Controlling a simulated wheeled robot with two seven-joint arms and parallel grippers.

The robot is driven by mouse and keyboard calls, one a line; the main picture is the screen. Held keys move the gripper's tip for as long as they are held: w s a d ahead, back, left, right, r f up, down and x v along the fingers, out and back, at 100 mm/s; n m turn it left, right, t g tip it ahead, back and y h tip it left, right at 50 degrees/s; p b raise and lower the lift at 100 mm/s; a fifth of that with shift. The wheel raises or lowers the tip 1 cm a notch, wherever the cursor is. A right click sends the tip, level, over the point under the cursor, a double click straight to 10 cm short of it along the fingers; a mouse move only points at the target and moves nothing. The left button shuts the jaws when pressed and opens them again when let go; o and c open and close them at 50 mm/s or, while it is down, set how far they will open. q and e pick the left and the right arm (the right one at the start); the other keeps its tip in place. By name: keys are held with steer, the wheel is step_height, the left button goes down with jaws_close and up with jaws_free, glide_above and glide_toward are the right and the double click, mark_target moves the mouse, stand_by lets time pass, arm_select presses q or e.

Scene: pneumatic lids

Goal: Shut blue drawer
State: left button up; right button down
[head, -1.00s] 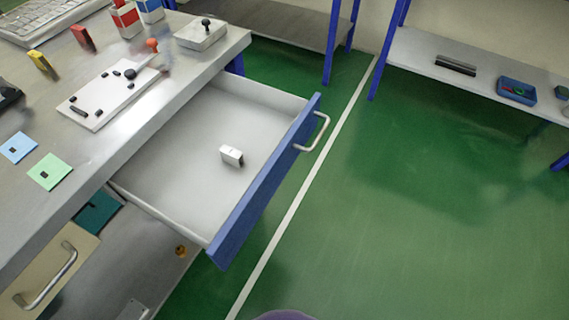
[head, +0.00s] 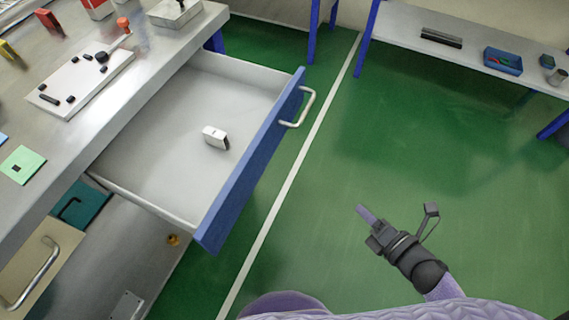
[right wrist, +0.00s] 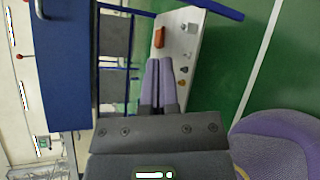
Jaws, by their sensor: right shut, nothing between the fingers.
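The blue drawer (head: 252,160) is pulled far out from the left workbench in the head view. Its inside is white and holds a small white block (head: 216,138). A metal handle (head: 303,107) sits on its blue front. My right gripper (head: 362,209) is over the green floor, to the right of and apart from the drawer front. In the right wrist view its fingers (right wrist: 160,68) are together with nothing between them. A large blue panel shows at upper left there; I cannot tell whether it is the drawer front. My left gripper is not in view.
The workbench top (head: 110,110) carries a white board with small black parts, coloured cards and other items. A beige panel with a handle (head: 35,275) is below it. A shelf (head: 470,62) with a blue tray (head: 503,61) stands at the back right. The green floor between is clear.

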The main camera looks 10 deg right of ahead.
steer(key=a+r+n+g+y, duration=0.1)
steer(key=a+r+n+y, duration=0.35)
steer(key=r+n, duration=0.4)
steer(key=n+g+y, duration=0.3)
steer(key=n+y, duration=0.1)
steer(key=n, duration=0.7)
glide_toward(258, 165)
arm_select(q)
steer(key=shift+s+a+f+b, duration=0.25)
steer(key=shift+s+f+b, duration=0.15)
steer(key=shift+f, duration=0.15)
arm_select(e)
steer(key=x, duration=0.7)
steer(key=shift+w+a, duration=0.2)
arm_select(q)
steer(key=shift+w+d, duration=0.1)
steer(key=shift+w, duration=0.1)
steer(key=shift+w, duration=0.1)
